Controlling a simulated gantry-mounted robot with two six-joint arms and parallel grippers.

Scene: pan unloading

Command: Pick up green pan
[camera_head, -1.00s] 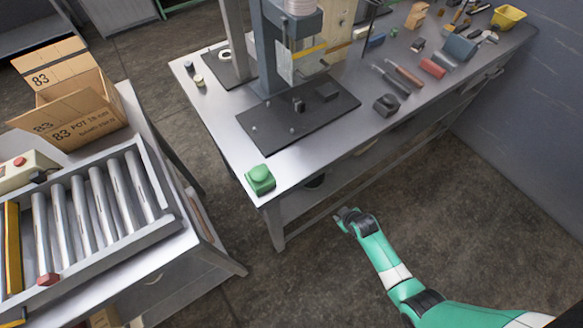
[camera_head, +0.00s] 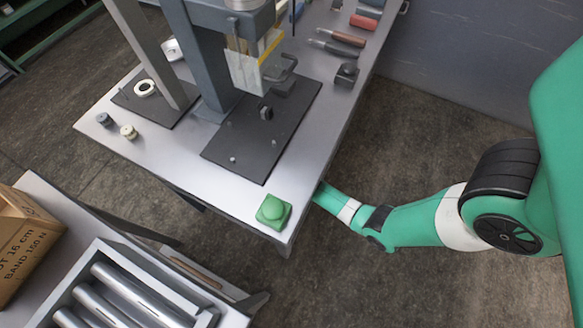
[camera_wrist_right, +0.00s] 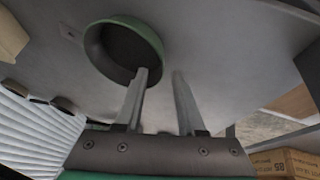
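The green pan (camera_wrist_right: 151,38) shows in the right wrist view, with a round green rim and a dark inside, against a grey surface. My right gripper (camera_wrist_right: 160,72) is open, with its two fingers apart. One fingertip overlaps the pan's near edge and the other is just right of the rim; I cannot tell whether either touches. In the head view my right arm reaches in from the right, and its gripper is hidden beneath the workbench edge. The pan is not visible there. My left gripper is not in view.
A green block-like object (camera_head: 272,212) sits on the workbench (camera_head: 150,165) corner above my right arm. A press (camera_head: 208,60) stands farther back. A roller conveyor (camera_head: 130,285) and cardboard box (camera_head: 22,240) are at lower left. Cardboard boxes (camera_wrist_right: 285,163) also show in the wrist view.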

